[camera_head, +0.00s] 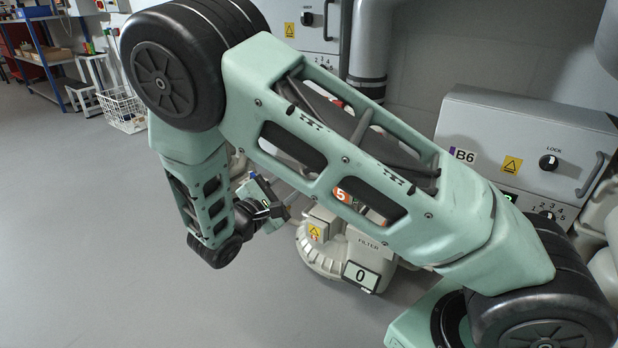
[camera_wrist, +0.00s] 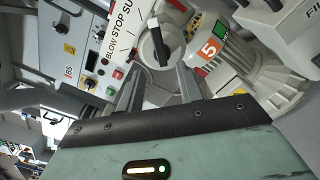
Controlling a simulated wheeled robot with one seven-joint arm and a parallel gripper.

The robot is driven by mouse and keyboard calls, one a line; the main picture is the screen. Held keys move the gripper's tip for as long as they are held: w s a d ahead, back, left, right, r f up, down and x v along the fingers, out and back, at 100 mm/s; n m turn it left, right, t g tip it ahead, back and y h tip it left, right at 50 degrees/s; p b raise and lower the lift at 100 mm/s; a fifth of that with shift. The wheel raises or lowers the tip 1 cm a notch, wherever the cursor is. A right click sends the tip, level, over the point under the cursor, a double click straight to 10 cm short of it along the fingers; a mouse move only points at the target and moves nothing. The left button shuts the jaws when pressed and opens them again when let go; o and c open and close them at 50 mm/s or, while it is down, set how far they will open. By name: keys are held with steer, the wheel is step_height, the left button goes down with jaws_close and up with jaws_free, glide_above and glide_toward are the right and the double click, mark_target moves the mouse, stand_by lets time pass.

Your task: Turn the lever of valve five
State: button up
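The valve lever (camera_wrist: 160,46) is a dark bar with a white end on a round pale disc, beside an orange label marked 5 (camera_wrist: 209,49) in the wrist view. The plate around it reads BLOW, STOP and a cut-off word starting SU. My gripper (camera_wrist: 161,70) is open, its two grey fingers apart and pointing at the lever, with nothing visible between them. I cannot tell how far the tips are from the lever. In the head view the gripper (camera_head: 278,203) is small, low beside the machine; my arm hides the lever there, and the orange 5 label (camera_head: 342,196) partly shows.
A ribbed grey blower housing (camera_head: 318,255) and a FILTER box with a 0 plate (camera_head: 361,277) stand close to the gripper. A control cabinet marked B6 (camera_head: 520,140) is at the right. Open floor (camera_head: 100,230) lies to the left.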

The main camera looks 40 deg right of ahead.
steer(key=b+x, duration=0.3)
steer(key=x, duration=0.6)
steer(key=c, duration=0.7)
